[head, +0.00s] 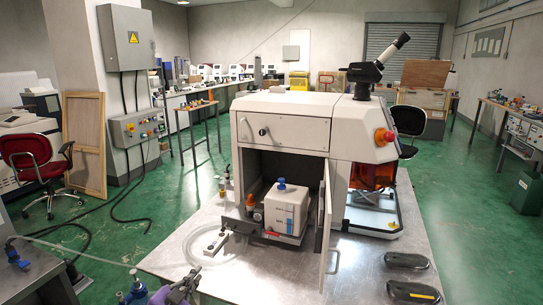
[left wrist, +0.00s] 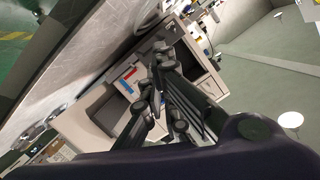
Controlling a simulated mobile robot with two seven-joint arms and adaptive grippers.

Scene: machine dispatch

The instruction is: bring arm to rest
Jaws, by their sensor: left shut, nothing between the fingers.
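My left gripper (head: 186,284) is at the bottom of the head view, above the near left part of the metal table. It is in front of the white machine (head: 285,105) and apart from it. In the left wrist view its dark fingers (left wrist: 160,85) are together with nothing held between them. The machine's door (head: 325,225) stands open toward me. A white boxy unit (head: 286,210) with a blue knob sits inside the open compartment. My right gripper does not show in either view.
The metal table top (head: 270,275) is clear in front of the machine. Two dark oblong objects (head: 412,292) lie at its right. A clear hose (head: 190,242) curves beside a small metal fitting (head: 214,243) at the left.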

